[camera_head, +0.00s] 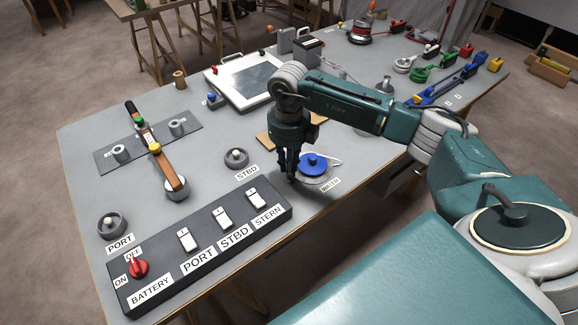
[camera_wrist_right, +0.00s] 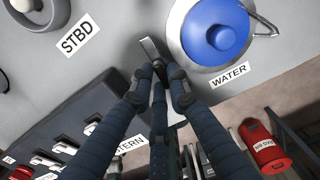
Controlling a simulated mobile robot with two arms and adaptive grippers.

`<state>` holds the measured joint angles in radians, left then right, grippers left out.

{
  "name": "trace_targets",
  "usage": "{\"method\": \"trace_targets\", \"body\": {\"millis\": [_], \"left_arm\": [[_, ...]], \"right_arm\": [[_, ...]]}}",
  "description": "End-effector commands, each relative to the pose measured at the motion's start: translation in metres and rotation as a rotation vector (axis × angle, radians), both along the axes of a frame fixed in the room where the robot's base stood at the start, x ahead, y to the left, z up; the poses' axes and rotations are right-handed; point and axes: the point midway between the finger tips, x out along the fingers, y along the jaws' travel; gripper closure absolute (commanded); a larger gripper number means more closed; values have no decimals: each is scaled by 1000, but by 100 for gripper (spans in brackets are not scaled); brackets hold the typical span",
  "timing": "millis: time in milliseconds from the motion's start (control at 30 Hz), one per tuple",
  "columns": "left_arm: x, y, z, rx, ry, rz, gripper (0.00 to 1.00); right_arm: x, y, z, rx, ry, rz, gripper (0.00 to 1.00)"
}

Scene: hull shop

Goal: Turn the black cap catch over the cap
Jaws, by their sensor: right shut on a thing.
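The blue round cap (camera_head: 313,161) sits in a pale metal ring on the bench, behind the WATER label. It also shows in the right wrist view (camera_wrist_right: 218,35), top right. My right gripper (camera_head: 289,175) points down just left of the cap. In the right wrist view its fingers (camera_wrist_right: 157,72) are closed together at a small dark bar (camera_wrist_right: 149,47), which looks like the cap catch. The bar stands left of the cap's ring and does not lie over the cap. Its lower part is hidden by the fingers. My left gripper is not in view.
A black switch panel (camera_head: 205,245) with a red knob lies along the front edge. A round STBD fitting (camera_head: 237,158) stands left of the gripper. A wooden-handled lever (camera_head: 168,170) is farther left. A white-framed screen (camera_head: 245,80) lies behind.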

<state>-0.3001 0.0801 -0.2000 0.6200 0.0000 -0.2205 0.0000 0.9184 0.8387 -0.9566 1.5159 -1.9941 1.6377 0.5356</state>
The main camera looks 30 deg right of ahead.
Motion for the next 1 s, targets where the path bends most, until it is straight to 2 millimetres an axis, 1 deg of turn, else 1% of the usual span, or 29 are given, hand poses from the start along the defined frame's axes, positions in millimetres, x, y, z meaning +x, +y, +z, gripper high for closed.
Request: {"method": "trace_targets", "body": {"millis": [267,1000], "left_arm": [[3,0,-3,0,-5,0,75],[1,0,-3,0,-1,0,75]], "right_arm": [[1,0,0,0,-1,-215,100],[5,-2,1,0,-3,-919,100]]}}
